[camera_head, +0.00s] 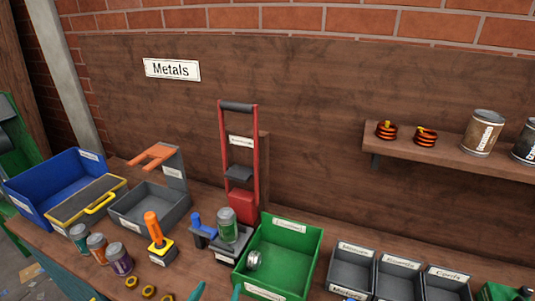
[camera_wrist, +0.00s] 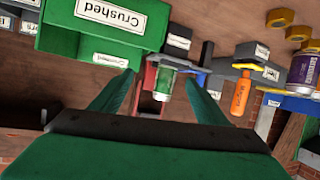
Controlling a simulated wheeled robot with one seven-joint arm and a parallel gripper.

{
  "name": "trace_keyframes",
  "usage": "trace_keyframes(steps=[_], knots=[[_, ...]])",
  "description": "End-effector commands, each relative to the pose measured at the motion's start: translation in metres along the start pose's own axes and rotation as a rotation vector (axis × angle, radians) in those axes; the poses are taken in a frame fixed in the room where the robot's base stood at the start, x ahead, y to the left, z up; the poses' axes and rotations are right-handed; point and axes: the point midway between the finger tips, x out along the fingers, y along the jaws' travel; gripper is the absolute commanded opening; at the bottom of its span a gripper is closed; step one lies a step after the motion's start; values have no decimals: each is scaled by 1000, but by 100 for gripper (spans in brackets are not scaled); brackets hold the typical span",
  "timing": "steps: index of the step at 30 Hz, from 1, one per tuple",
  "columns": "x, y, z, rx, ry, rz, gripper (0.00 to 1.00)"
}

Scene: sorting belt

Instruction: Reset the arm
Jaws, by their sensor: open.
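My gripper (camera_head: 216,293) shows only as two green fingertips at the bottom edge of the head view, in front of the green bin. In the wrist view my gripper (camera_wrist: 160,78) has its two green fingers spread wide, with nothing held between them. Beyond the gap stands a green can (camera_wrist: 164,82), seen upside down. In the head view the green can (camera_head: 228,226) stands upright on the base of a red can crusher (camera_head: 254,165), whose dark handle is raised. The rest of my arm is out of view.
A green bin (camera_head: 312,262) holds a flattened can (camera_head: 254,260). Blue (camera_head: 32,205) and grey bins (camera_head: 125,213) stand far left. A shelf (camera_head: 450,157) juts from the back panel. Small dark bins (camera_head: 350,278) stand right.

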Motion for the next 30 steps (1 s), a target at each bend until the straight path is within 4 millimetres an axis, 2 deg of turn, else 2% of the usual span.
trace_keyframes(steps=[8,14,21,30], knots=[[0,23,50,-88,5,-60,68],[-13,48,98,-137,12,-121,68],[-49,72,148,-147,24,-188,68],[-113,103,187,-95,57,-218,68]])
